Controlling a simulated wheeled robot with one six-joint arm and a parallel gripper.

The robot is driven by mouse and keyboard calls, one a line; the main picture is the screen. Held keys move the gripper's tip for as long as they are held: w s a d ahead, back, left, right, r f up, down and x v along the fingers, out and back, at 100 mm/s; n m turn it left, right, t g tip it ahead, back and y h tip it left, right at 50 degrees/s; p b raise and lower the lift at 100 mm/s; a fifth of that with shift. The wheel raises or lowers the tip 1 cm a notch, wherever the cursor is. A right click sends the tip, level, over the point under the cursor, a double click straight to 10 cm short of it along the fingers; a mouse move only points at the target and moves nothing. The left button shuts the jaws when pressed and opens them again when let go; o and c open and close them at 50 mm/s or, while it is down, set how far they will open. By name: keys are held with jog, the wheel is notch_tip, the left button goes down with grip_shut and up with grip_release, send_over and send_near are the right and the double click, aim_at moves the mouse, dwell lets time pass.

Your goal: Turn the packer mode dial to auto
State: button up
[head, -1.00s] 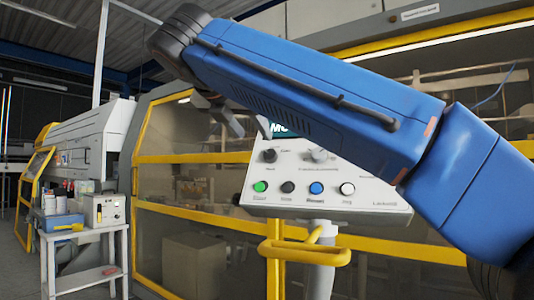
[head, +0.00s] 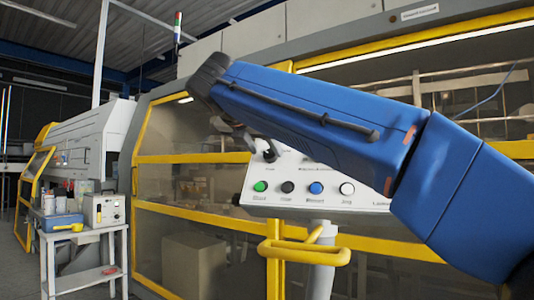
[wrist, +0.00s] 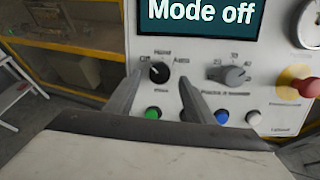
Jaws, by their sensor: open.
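The packer mode dial (wrist: 159,72) is a small black knob on the white control panel (wrist: 205,58). Labels reading Off, Hand and Auto stand around it, and its light mark seems to point up-left toward Off. The screen (wrist: 200,18) above reads "Mode off". My gripper (wrist: 160,76) is open, with one finger on each side of the dial in the wrist view. I cannot tell whether either finger touches it. In the head view my arm covers the screen and the panel's upper part, and the fingers are near the dial.
A second, grey dial (wrist: 235,75) is right of the mode dial. Green (head: 260,187), black, blue (head: 316,188) and white (head: 347,188) buttons line the panel below. A red knob (wrist: 300,85) is at far right. A yellow handle (head: 305,252) juts out under the panel.

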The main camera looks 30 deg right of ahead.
aim_at(269, 156)
jog(key=shift+x, duration=1.35)
jog(key=c, duration=1.1)
